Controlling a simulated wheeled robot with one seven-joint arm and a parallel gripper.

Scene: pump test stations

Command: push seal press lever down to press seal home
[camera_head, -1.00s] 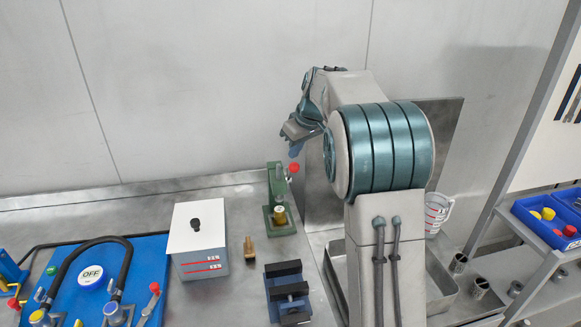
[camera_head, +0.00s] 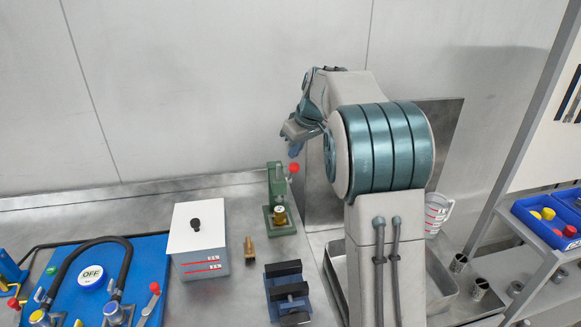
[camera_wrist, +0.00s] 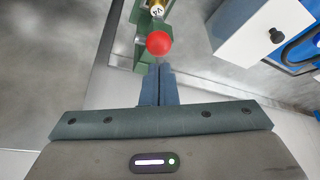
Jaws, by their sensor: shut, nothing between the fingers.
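The green seal press (camera_head: 275,195) stands on the steel bench near the back wall. Its lever has a red ball knob (camera_head: 294,168) that sticks out to the right of the column near the top. A brass part (camera_head: 279,214) sits on the press base under the column. My gripper (camera_head: 293,148) is shut and empty, just above the red knob in the head view. In the wrist view the closed fingertips (camera_wrist: 158,70) point at the red knob (camera_wrist: 159,43), and the knob appears just beyond them. I cannot tell whether they touch it.
A white-topped box (camera_head: 198,240) with a black knob stands left of the press. A small brass fitting (camera_head: 249,250) and a dark blue vise (camera_head: 287,292) are in front. A blue pump panel (camera_head: 95,275) lies at far left; a measuring jug (camera_head: 436,212) stands at right.

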